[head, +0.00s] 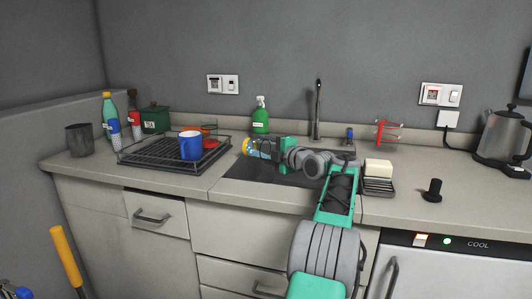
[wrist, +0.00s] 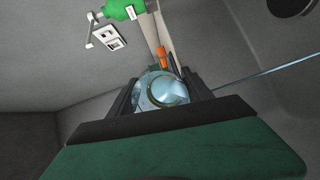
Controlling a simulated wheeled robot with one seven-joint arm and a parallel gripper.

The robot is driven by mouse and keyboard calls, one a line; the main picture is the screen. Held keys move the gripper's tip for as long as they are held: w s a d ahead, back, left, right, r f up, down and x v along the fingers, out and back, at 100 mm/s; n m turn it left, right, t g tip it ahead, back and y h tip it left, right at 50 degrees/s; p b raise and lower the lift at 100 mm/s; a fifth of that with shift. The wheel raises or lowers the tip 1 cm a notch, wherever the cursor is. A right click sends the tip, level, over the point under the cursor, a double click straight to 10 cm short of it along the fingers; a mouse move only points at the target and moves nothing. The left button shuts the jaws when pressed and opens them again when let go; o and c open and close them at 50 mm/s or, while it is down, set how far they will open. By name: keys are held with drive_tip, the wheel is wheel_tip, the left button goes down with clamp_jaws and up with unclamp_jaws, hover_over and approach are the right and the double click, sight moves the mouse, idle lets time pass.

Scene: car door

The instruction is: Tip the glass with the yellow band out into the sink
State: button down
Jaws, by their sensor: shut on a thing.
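The glass with the yellow band (head: 256,152) is held over the left part of the dark sink (head: 262,172) in the head view. It lies tipped well over on its side, its yellow-banded end to the left. My gripper (head: 266,148) is shut on it, reaching in from the right. In the wrist view the glass (wrist: 163,90) sits between the two dark fingers of my gripper (wrist: 163,98), seen from one end. I cannot tell whether there is anything in the glass. My gripper and arm hide part of the sink.
A dish rack (head: 150,158) with a blue mug (head: 190,146) stands left of the sink. A green soap bottle (head: 260,118) and the tap (head: 317,110) stand behind it. A sponge (head: 378,167) on a holder is at the right. A kettle (head: 500,138) stands farther right.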

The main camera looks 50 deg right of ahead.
drive_tip(key=shift+r+p, duration=1.45)
drive_tip(key=shift+r, duration=1.1)
